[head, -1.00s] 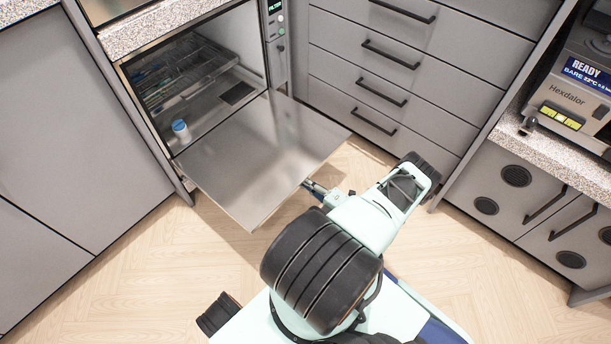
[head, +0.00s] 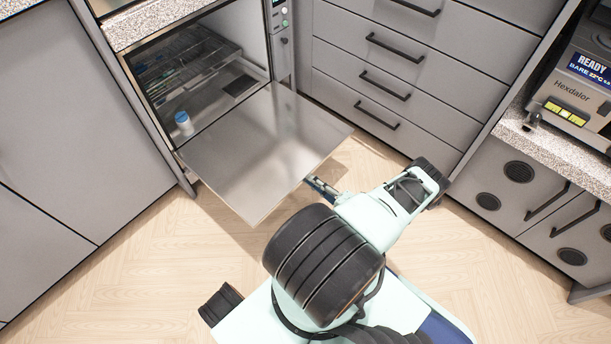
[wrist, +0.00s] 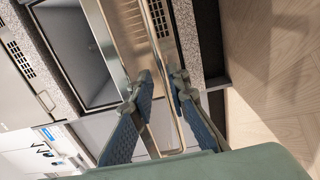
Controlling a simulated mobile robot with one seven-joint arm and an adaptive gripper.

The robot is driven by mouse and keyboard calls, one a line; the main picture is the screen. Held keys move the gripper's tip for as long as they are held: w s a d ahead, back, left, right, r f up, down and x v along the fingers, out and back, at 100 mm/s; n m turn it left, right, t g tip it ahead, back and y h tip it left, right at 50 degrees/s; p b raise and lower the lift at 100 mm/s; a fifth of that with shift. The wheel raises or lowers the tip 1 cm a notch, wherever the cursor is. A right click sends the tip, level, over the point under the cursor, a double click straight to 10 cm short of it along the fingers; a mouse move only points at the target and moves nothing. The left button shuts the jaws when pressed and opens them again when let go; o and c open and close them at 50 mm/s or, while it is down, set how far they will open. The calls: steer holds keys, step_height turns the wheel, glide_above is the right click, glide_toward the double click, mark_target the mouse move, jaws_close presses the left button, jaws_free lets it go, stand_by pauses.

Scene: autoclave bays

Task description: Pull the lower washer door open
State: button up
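The lower washer door (head: 262,150) is swung down on its bottom edge and stands wide open, a flat metal panel reaching out from the washer cavity (head: 165,95). My gripper (head: 313,183) is at the door's outer right edge in the head view, partly hidden by my arm. In the wrist view my gripper's fingers (wrist: 162,82) are apart, one on each side of a thin metal bar (wrist: 178,122) along the door's edge. Contact between the fingers and the bar is not clear. The door panel also shows in the wrist view (wrist: 128,35).
Wire racks (head: 190,65) and a small blue-capped bottle (head: 184,123) are inside the cavity. Grey drawers (head: 420,75) stand to the right, with a vented cabinet (head: 515,195) and a Hexdalor device (head: 575,85) beyond. Wooden floor (head: 130,260) is clear around the door's front and left.

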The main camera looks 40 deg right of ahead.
steer(key=s, duration=0.8)
steer(key=shift+d, duration=0.35)
steer(key=shift+w, duration=0.1)
